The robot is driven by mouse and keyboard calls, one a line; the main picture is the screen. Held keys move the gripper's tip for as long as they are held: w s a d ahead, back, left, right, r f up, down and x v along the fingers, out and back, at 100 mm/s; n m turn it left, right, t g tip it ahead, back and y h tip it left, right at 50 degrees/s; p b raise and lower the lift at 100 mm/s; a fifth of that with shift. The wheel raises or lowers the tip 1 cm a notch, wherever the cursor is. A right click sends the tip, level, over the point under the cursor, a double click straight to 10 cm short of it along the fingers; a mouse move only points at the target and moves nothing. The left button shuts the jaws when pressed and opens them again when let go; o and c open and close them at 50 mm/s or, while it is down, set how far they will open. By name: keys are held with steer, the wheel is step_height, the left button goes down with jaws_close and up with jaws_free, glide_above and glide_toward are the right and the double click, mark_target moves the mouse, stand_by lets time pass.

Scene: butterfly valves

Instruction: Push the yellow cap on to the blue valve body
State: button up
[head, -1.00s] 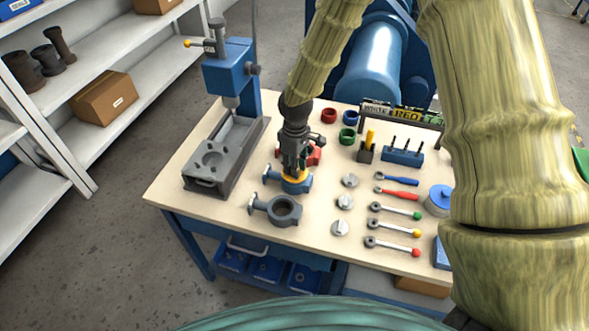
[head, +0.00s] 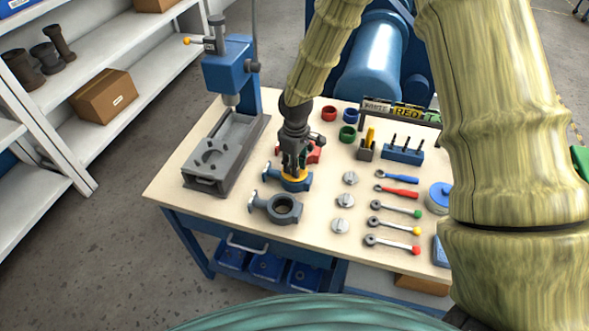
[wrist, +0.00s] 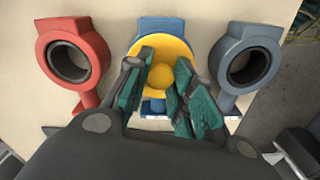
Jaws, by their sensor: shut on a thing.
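The yellow cap (wrist: 181,52) sits over the blue valve body (wrist: 160,23), covering its bore in the wrist view. In the head view the cap (head: 303,176) shows as a yellow ring on top of the blue valve body (head: 273,178). My gripper (wrist: 163,92) points down at the cap, its green-padded fingers on either side of the cap's central knob. It is shut on the cap; in the head view my gripper (head: 294,168) stands upright over the valve. Whether the cap is fully seated I cannot tell.
A red valve body (wrist: 72,43) and a grey one (wrist: 262,48) flank the blue one closely. An arbor press (head: 228,150) stands at the table's left. Silver discs (head: 342,227), several coloured-handled levers (head: 390,243) and rings lie to the right.

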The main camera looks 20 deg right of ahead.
steer(key=shift+f, duration=0.55)
stand_by(0.9)
steer(key=shift+r, duration=0.15)
stand_by(0.8)
steer(key=o, duration=1)
steer(key=shift+r, duration=0.15)
steer(key=shift+r+p, duration=2.85)
steer(key=shift+r, duration=0.5)
